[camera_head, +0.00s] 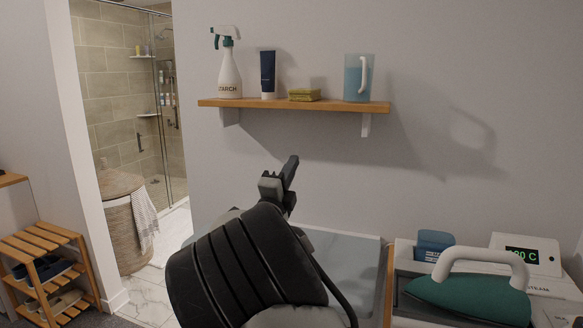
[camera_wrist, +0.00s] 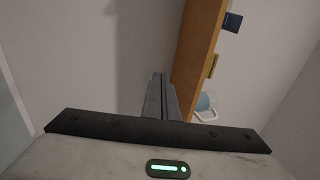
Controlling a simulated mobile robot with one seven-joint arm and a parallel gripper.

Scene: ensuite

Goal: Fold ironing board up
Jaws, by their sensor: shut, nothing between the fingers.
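My gripper (camera_head: 290,172) is raised in front of the grey wall, below the shelf. Its fingers are shut together and empty, as the wrist view also shows (camera_wrist: 161,97). A flat pale grey-blue panel with a light rim (camera_head: 350,268) lies low behind my arm, at the bottom middle of the head view. It may be the ironing board, but my arm hides its left part and the frame cuts off its near end. My gripper is above this panel and apart from it. No board shows clearly in the wrist view.
A wooden wall shelf (camera_head: 300,104) holds a starch bottle (camera_head: 229,75), tube (camera_head: 268,73), sponge (camera_head: 304,95) and jug (camera_head: 354,82). A green iron (camera_head: 470,298) stands on a white station at right. A hamper (camera_head: 122,225) and shoe rack (camera_head: 42,262) stand left.

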